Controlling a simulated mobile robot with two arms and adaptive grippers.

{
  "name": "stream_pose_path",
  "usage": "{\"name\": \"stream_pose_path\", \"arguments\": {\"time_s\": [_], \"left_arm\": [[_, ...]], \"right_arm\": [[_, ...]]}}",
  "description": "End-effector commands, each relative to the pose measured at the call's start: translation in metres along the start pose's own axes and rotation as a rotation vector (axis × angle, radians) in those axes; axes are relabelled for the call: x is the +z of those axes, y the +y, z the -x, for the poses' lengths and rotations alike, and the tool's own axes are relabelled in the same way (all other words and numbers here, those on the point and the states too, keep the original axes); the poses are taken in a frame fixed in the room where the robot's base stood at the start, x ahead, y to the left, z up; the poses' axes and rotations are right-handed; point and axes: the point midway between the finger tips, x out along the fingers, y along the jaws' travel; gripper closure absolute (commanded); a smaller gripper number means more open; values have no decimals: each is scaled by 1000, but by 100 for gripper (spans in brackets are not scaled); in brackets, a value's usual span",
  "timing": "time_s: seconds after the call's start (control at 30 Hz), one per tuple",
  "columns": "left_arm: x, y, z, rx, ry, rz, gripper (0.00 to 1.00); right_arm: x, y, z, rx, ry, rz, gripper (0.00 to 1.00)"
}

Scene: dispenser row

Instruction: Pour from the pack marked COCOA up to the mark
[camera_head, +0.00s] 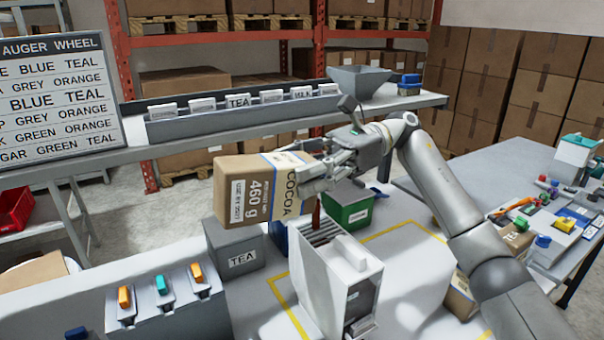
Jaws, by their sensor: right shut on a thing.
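The COCOA pack (262,187), a brown carton with a white and blue label reading COCOA and 460 g, is tipped on its side in mid-air. My right gripper (322,176) is shut on its right end. A narrow brown streak (316,213), which looks like cocoa, shows just below the pack's right end, above the white dispenser (352,285) with a slatted top. The fill level and the mark cannot be made out. My left gripper is out of view.
A grey TEA bin (236,250) and a green bin (348,208) stand by the dispenser. Colored levers sit on a grey unit (165,300) at left. A labelled rack (240,118) and grey hopper (358,82) are behind. A sign (58,95) stands at left.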

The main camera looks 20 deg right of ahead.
Motion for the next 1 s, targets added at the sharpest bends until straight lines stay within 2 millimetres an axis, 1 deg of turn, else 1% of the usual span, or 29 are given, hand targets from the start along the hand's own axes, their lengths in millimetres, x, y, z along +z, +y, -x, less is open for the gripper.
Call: {"name": "stream_pose_path", "arguments": {"time_s": [0.53, 0.83, 1.0], "left_arm": [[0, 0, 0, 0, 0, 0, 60], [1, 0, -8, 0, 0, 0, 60], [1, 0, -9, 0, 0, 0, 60]], "right_arm": [[1, 0, 0, -1, -1, 1, 85], [-1, 0, 1, -1, -21, 2, 85], [1, 0, 2, -1, -28, 2, 85]]}}
